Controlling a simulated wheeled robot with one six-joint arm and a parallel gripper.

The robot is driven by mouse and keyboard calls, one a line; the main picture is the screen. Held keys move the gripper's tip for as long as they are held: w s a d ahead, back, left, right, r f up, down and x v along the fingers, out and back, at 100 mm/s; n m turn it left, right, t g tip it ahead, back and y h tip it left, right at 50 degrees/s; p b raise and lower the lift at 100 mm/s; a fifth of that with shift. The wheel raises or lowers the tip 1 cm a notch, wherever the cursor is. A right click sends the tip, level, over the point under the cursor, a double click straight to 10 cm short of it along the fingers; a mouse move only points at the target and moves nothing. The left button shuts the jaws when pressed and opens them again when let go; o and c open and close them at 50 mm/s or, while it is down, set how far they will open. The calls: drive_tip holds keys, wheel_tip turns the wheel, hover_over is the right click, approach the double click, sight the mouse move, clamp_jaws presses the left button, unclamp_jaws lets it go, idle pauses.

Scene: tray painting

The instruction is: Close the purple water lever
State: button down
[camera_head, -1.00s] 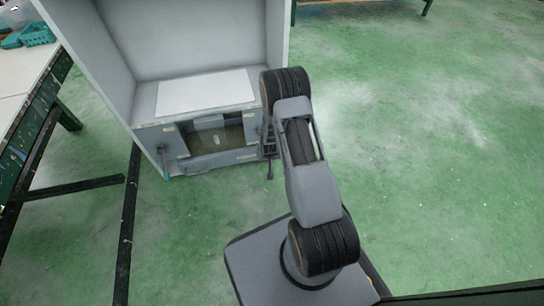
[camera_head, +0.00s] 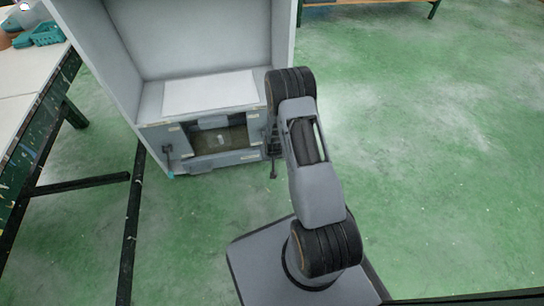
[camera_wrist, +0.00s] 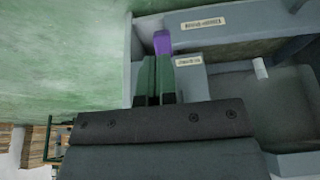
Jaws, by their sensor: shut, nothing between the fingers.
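The purple lever (camera_wrist: 162,42) shows in the wrist view as a short purple block at the edge of the grey booth, just beyond my fingertips. My gripper (camera_wrist: 155,62) has its two dark green fingers together with nothing between them. The fingertips are close to the purple part; I cannot tell whether they touch it. In the head view my arm covers the booth's front right corner, and no purple shows there.
The grey booth (camera_head: 150,105) holds a white panel (camera_head: 210,92) above an open recess (camera_head: 220,140). A teal-tipped lever (camera_head: 170,172) hangs at its front left. A white-topped table (camera_head: 20,85) stands at left. Green floor (camera_head: 440,150) is clear at right.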

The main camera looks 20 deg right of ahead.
drive_tip(key=s+a+r+p, duration=0.2)
drive_tip(key=s+r+p, duration=0.4)
drive_tip(key=s+r, duration=0.2)
drive_tip(key=s, duration=0.2)
drive_tip(key=shift+s+a, duration=0.15)
drive_tip(key=shift+s, duration=0.25)
drive_tip(key=shift+f, duration=0.1)
idle(0.3)
